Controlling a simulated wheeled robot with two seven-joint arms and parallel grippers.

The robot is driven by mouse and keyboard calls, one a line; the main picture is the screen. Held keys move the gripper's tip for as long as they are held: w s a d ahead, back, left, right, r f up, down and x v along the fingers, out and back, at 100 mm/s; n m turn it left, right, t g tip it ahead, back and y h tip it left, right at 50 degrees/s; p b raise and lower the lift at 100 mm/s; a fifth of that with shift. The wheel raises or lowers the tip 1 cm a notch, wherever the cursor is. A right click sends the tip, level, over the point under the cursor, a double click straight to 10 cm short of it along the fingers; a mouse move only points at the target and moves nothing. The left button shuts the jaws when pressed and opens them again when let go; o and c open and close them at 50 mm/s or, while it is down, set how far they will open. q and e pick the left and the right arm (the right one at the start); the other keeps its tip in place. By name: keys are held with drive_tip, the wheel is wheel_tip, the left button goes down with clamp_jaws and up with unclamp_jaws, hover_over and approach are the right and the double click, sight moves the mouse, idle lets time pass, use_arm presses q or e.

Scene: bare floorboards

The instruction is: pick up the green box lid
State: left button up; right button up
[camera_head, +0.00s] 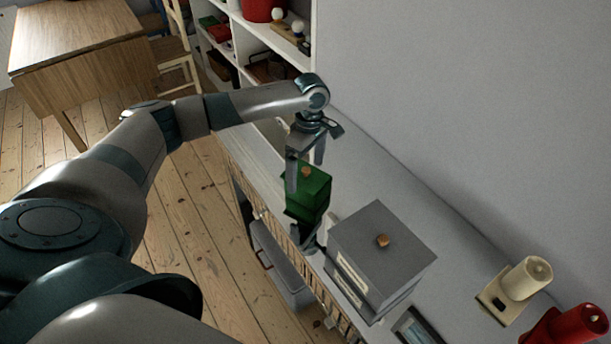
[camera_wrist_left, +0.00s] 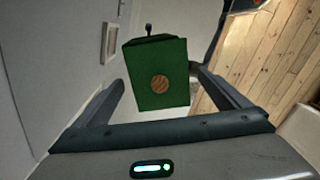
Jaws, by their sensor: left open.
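The green box with its lid (camera_head: 314,182) stands on the long white shelf top, with a small round wooden knob (camera_head: 306,171) on the lid. My left gripper (camera_head: 306,176) is open above the lid, pointing down, its fingers on either side of the knob in the head view. In the left wrist view the green lid (camera_wrist_left: 172,60) and its knob (camera_wrist_left: 160,84) lie between the two spread fingers of my left gripper (camera_wrist_left: 161,77). I cannot tell whether the fingers touch the lid. The lower part of the box is dark and partly hidden. My right gripper does not show.
A grey box (camera_head: 385,225) with a wooden knob stands close in front of the green box. A cream object (camera_head: 527,277) and a red one (camera_head: 580,322) stand at right. The wall (camera_head: 450,110) runs behind. A wooden table (camera_head: 75,35) stands at the far left.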

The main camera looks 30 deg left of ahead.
sight(306, 169)
use_arm(q)
drive_tip(key=shift+c, duration=0.6)
drive_tip(key=c, duration=1.1)
drive_tip(key=shift+r, duration=0.2)
drive_tip(key=shift+r, duration=0.25)
wheel_tip(306, 169, up, 3)
drive_tip(key=shift+r+b, duration=0.15)
drive_tip(key=shift+b, duration=0.75)
drive_tip(key=d+r+b, duration=0.2)
drive_tip(key=d+r, duration=0.5)
drive_tip(key=d, duration=0.4)
drive_tip(key=shift+s+d, duration=0.3)
drive_tip(key=shift+s, duration=0.15)
